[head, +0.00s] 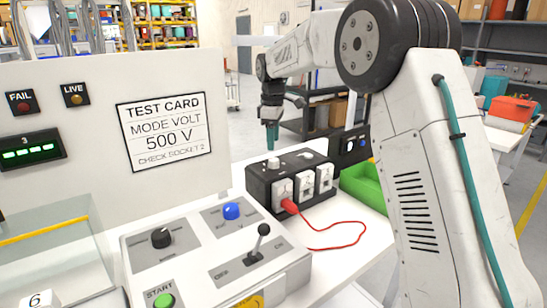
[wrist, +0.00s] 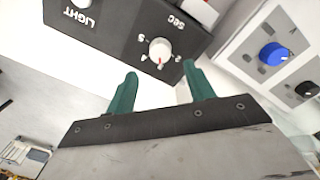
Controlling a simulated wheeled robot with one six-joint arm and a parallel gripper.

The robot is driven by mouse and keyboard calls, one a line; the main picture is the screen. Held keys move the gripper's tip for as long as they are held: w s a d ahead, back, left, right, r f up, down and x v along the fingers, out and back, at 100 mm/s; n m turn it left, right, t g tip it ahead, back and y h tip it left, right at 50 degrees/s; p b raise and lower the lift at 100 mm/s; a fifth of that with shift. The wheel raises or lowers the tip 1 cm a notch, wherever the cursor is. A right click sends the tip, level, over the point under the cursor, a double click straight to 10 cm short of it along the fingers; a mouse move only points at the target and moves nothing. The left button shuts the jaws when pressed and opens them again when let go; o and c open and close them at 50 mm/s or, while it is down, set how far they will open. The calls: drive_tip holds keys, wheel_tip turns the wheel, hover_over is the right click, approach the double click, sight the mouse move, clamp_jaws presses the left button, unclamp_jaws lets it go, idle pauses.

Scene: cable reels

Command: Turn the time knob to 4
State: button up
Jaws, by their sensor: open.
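The time knob (wrist: 160,50) is a small white dial on top of a black box (wrist: 110,30), beside upside-down lettering "SEC". A red mark shows on its near edge; the number it points at is too small to tell. In the head view the white knob (head: 273,163) sits on the black socket box (head: 262,181). My gripper (wrist: 160,74) has its two green fingers spread, empty, with the knob just beyond the tips and between their lines. In the head view my gripper (head: 271,140) points down above the knob, apart from it.
A control panel (head: 205,262) with a black knob (head: 161,237), blue knob (head: 231,211), lever (head: 259,241) and green start button (head: 163,300) stands in front. A red cable (head: 345,225) is plugged into the box. A green bin (head: 365,187) is right of the box.

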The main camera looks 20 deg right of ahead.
sight(273, 159)
wheel_tip(273, 159, down, 7)
drive_tip(key=shift+d+r, duration=0.1)
idle(0.3)
drive_tip(key=c, duration=1)
